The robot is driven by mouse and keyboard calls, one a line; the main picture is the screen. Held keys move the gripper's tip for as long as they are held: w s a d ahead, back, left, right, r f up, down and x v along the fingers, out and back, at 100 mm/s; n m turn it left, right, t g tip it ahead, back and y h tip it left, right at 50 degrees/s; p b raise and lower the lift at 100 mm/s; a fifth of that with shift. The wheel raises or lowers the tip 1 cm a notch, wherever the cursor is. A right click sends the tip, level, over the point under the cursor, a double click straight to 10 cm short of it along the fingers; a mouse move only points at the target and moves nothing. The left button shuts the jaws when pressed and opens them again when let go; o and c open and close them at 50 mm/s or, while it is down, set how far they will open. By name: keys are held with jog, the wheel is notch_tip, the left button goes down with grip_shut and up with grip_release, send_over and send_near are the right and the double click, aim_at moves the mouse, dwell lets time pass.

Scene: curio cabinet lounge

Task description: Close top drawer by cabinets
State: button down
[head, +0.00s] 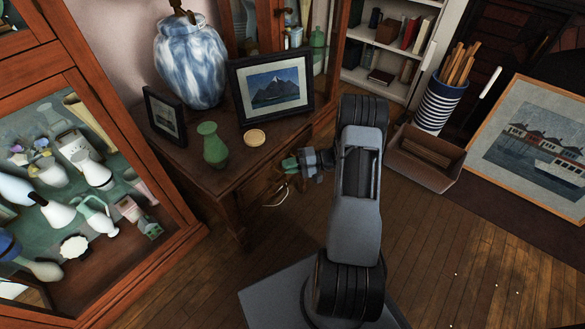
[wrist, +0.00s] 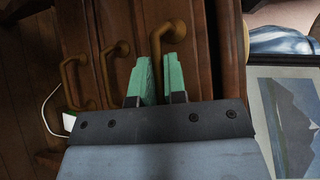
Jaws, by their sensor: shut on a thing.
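The wooden side cabinet (head: 190,178) stands left of my arm in the head view, with its drawer fronts facing my gripper (head: 291,164). In the wrist view, turned sideways, several drawer fronts carry curved brass handles. My gripper's green fingers (wrist: 162,72) stand on either side of the top drawer's handle (wrist: 166,33) and are shut on it. Lower handles (wrist: 112,62) show to the left. The top drawer front (wrist: 195,62) is partly hidden by my gripper. I cannot tell how far this drawer stands out.
On the cabinet top are a framed mountain picture (head: 272,88), a green vase (head: 212,146), a blue-white lamp (head: 190,60) and a round tan item (head: 254,137). A glass display case (head: 150,262) stands left. An open box (head: 425,158) stands right. A white cord (head: 276,200) hangs near the drawers.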

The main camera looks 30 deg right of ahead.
jog(key=w, duration=0.1)
jog(key=w+a, duration=0.1)
jog(key=shift+w+a+f+b, duration=0.1)
jog(key=shift+w+b, duration=0.2)
jog(key=shift+w, duration=0.2)
jog(key=c, duration=1.4)
grip_release()
jog(key=shift+c, duration=0.2)
jog(key=shift+r, duration=0.2)
jog(key=p+v, duration=0.3)
jog(key=v, duration=1.1)
jog(key=shift+f, duration=0.2)
jog(key=shift+a+r, duration=0.1)
